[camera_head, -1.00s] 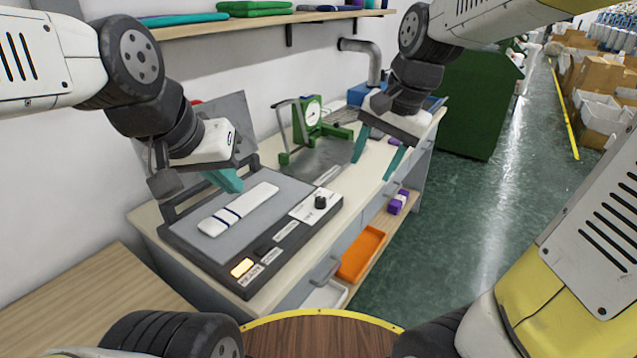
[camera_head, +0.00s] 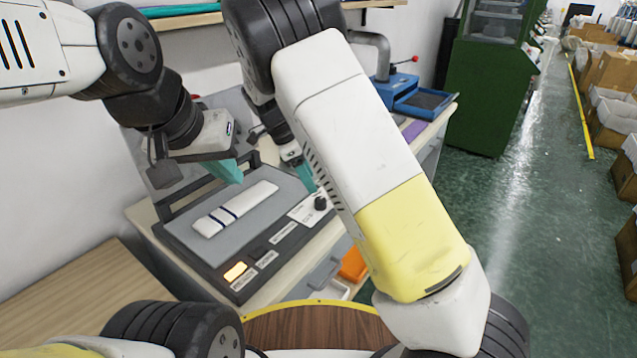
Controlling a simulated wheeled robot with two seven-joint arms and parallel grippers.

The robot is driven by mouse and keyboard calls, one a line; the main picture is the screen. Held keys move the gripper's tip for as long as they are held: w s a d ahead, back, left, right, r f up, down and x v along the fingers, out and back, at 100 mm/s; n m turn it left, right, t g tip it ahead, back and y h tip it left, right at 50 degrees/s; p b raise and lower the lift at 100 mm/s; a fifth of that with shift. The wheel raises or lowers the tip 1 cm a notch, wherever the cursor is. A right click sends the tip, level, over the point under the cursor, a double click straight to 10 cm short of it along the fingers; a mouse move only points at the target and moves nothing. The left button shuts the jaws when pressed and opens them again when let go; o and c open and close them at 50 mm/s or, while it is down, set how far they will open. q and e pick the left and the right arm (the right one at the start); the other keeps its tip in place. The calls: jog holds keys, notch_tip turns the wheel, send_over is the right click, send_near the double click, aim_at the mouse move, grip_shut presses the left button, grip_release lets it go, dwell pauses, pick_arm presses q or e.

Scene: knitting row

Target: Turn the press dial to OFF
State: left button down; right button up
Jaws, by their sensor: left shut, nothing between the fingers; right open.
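The press (camera_head: 215,268) is a dark flat unit with a grey pad and a raised lid behind it. Its black dial (camera_head: 320,203) sits on a white label plate at the right end of the front panel; its setting is too small to read. An amber lamp (camera_head: 235,271) glows at the left end. My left gripper (camera_head: 228,171) is shut and empty above the rear of the pad. My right gripper (camera_head: 307,178) is open just behind the dial, partly hidden by my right arm; I cannot tell whether it touches the dial.
A white striped knitted piece (camera_head: 235,209) lies on the pad. A blue device (camera_head: 400,92) stands farther along the bench. An orange bin (camera_head: 353,264) shows below the bench. My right arm hides the middle of the bench. A wooden table (camera_head: 70,290) is at left.

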aim_at(320, 199)
jog(key=x, duration=0.7)
jog(key=shift+s+f, duration=0.1)
jog(key=shift+f, duration=0.05)
jog(key=shift+c, duration=0.4)
grip_shut()
